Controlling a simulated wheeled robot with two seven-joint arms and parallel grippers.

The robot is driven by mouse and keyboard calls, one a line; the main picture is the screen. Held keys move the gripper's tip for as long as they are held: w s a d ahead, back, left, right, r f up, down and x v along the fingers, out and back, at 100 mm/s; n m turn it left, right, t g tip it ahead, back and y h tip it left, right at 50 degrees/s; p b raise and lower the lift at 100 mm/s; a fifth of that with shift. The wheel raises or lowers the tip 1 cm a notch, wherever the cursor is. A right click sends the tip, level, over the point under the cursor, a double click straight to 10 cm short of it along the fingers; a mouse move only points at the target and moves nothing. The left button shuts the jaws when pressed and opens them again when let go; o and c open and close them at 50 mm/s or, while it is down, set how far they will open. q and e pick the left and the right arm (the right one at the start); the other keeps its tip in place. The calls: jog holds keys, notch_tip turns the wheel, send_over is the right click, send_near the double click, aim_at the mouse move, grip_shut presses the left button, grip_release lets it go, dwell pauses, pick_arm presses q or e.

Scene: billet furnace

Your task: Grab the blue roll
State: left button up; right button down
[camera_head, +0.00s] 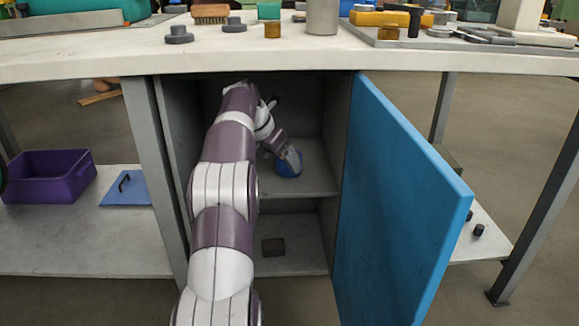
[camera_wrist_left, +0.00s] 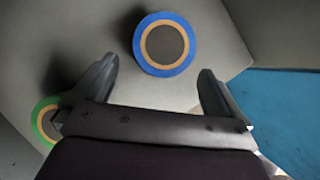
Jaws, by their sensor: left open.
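The blue roll (camera_head: 288,164) sits on the upper shelf inside the open cabinet, partly covered by my left gripper (camera_head: 292,158). In the left wrist view the blue roll (camera_wrist_left: 164,44) is a blue ring with a tan inner ring and a dark centre. It lies just beyond the two fingertips, roughly centred between them. My left gripper (camera_wrist_left: 158,82) is open, with its fingers spread and nothing between them. My left arm reaches into the cabinet from the front. My right gripper is not in either view.
A green roll (camera_wrist_left: 46,122) lies beside the left finger in the wrist view. The blue cabinet door (camera_head: 393,210) stands open on the right. A dark block (camera_head: 273,246) lies on the lower shelf. The tabletop (camera_head: 120,58) overhangs the cabinet. A purple bin (camera_head: 48,178) stands left.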

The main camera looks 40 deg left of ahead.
pick_arm(q)
jog(key=shift+w, duration=1)
jog(key=shift+b+x, duration=0.75)
jog(key=shift+x, duration=0.15)
jog(key=shift+w+d+r, duration=0.1)
jog(key=shift+w+r, duration=0.05)
jog(key=shift+r, duration=0.05)
jog(key=c, duration=1.1)
jog(key=shift+c, duration=0.2)
